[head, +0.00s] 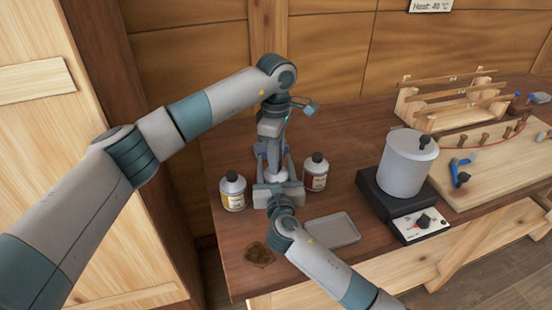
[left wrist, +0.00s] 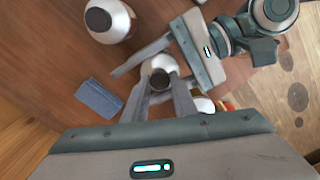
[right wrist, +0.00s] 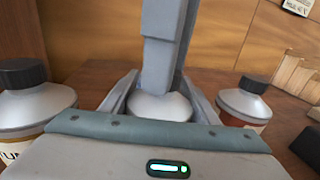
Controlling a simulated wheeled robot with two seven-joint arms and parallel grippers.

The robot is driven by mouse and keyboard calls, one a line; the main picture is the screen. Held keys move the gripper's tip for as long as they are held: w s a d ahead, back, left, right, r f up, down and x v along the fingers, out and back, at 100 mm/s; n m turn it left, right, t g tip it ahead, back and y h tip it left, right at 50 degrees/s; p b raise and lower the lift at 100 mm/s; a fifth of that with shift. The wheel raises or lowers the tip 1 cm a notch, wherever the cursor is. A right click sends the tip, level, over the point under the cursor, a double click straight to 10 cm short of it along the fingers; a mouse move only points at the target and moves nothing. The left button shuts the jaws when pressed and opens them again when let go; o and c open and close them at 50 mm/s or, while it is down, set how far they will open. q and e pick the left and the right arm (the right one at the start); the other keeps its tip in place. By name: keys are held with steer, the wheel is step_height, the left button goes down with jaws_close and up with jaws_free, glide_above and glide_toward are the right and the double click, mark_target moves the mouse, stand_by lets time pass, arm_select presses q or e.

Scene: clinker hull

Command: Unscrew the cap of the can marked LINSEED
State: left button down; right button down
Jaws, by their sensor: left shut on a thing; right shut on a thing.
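The middle can (head: 276,174) stands upright on the bench, mostly hidden by my grippers. Its label is not readable, so I cannot confirm LINSEED. My right gripper (head: 275,190) is shut around its body from the front; its pale shoulder (right wrist: 160,106) shows between the fingers in the right wrist view. My left gripper (head: 271,160) reaches down from above and is shut on the dark cap (left wrist: 160,79), seen between its fingers in the left wrist view. The cap is still on or directly over the can; its thread is hidden.
Similar dark-capped cans stand close by at left (head: 233,192) and right (head: 316,172). A grey tray (head: 332,231) lies front right, a brown stain or cloth (head: 258,255) front left. A pot (head: 407,165) on a hotplate (head: 375,195) stands further right. A blue-grey pad (left wrist: 100,97) lies near the can.

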arm_select(q)
steer(key=shift+n, duration=0.3)
steer(key=c, duration=1.4)
jaws_free()
steer(key=shift+c, duration=0.2)
steer(key=shift+r, duration=2.25)
steer(key=shift+c, duration=0.2)
step_height(320, 180, up, 2)
steer(key=m, duration=0.8)
steer(key=r+m, duration=0.1)
steer(key=m, duration=0.2)
steer(key=shift+r+m, duration=0.3)
